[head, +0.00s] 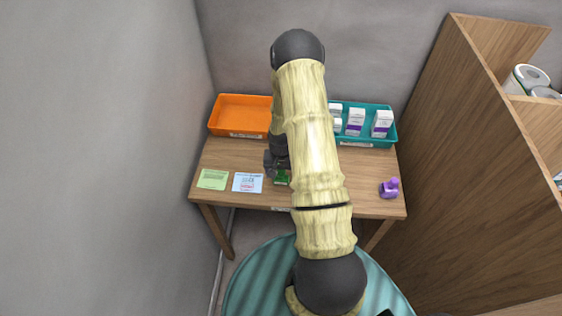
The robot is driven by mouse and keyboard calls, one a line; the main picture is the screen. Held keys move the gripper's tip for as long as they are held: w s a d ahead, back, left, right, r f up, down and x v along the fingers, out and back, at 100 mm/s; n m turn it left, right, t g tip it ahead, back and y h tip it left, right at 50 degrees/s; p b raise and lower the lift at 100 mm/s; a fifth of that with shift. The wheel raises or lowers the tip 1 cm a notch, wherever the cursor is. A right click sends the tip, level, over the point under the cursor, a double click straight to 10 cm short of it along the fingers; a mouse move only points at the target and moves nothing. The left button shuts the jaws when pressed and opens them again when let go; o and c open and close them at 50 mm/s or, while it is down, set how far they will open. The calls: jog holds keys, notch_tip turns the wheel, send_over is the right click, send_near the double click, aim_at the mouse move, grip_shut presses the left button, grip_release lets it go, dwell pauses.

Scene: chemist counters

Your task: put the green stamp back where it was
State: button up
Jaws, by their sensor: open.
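The green stamp (282,180) stands on the wooden table near its front edge, just right of the blue-and-white card. My gripper (279,170) is at the stamp, with my arm reaching over the table from the front. My gripper is open, but its fingers are dark and small here, and I cannot tell whether they touch the stamp. My arm hides the middle of the table and part of the stamp's surroundings. A purple stamp (390,188) stands on the right side of the table.
A green card (212,179) and a blue-and-white card (247,182) lie at the front left. An empty orange tray (240,112) stands at the back left. A teal tray (368,140) with several white boxes stands at the back right. A wooden shelf (470,150) rises at right.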

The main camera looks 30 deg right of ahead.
aim_at(281, 171)
notch_tip(281, 171, up, 12)
jog(key=b, duration=0.2)
jog(key=shift+f+b, duration=0.2)
jog(key=shift+b, duration=0.2)
dwell(0.4)
jog(key=s+a+r+n+t, duration=0.2)
jog(key=s+a+r+n, duration=0.4)
jog(key=s+a+r, duration=0.6)
notch_tip(281, 171, up, 2)
jog(key=shift+s+a+r+n+t, duration=0.2)
jog(key=shift+s+a+n+t, duration=0.15)
jog(key=shift+a, duration=0.45)
jog(key=shift+w, duration=0.1)
